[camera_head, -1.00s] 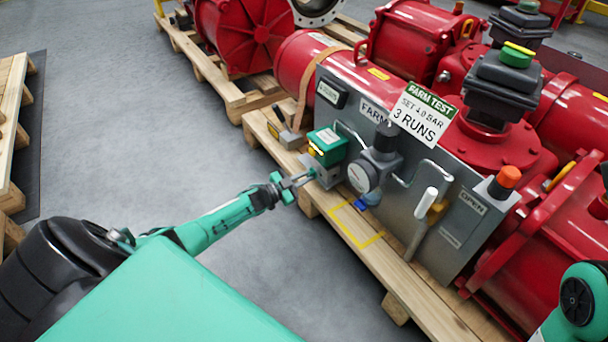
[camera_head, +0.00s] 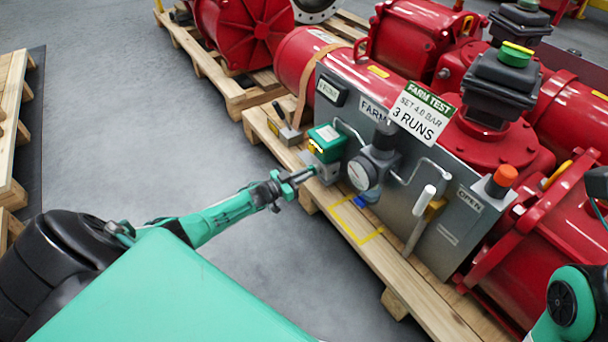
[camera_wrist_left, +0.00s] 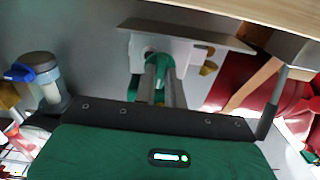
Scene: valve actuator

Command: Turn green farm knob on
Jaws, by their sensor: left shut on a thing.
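A green-topped box with a yellow mark (camera_head: 327,143) sits on a silver block (camera_head: 321,168) at the left end of the grey panel. My left gripper (camera_head: 308,174) reaches it from the lower left, its narrow fingertips at the block. In the left wrist view my left gripper (camera_wrist_left: 160,85) points at a pale block (camera_wrist_left: 190,55) and its fingers are close together on a small green part (camera_wrist_left: 160,62). The fingers hide much of that part, so I cannot tell which way it is turned. My right gripper is not in view.
The grey panel (camera_head: 440,255) carries a round gauge (camera_head: 363,173), a white-handled lever (camera_head: 425,201) and an orange button (camera_head: 505,175). Red machinery (camera_head: 500,150) stands behind. A wooden pallet (camera_head: 380,262) runs along the front. The grey floor (camera_head: 150,110) at left is open.

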